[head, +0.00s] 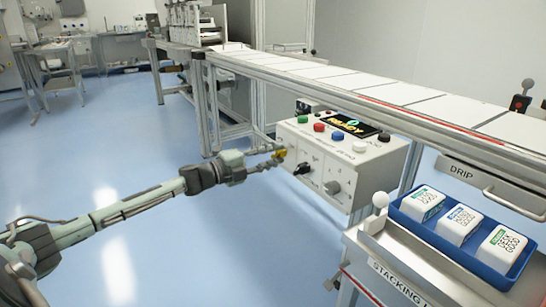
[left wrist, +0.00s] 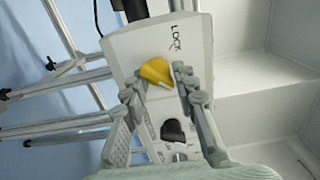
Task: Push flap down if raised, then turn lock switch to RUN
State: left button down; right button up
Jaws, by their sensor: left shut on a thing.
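The yellow lock switch (head: 281,153) is on the left part of the front of the white control box. The left wrist view shows it (left wrist: 156,71) beside the printed word LOCK. My left gripper (head: 272,159) reaches in from the left and is shut on the yellow switch, with one finger on each side of it. A black knob (head: 302,168) sits to its right on the same face. I cannot make out a raised flap over the switch. My right gripper is not in view.
The control box (head: 355,160) has coloured buttons and a display reading READY (head: 346,125) on top. A conveyor (head: 370,88) runs above and behind it. A blue tray (head: 513,268) with white containers stands at the lower right. Open floor lies left.

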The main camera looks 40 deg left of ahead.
pick_arm(q)
jog(key=shift+f, duration=0.15)
jog(key=c, duration=1.3)
grip_release()
jog(key=shift+o, duration=0.5)
jog(key=v, duration=1.2)
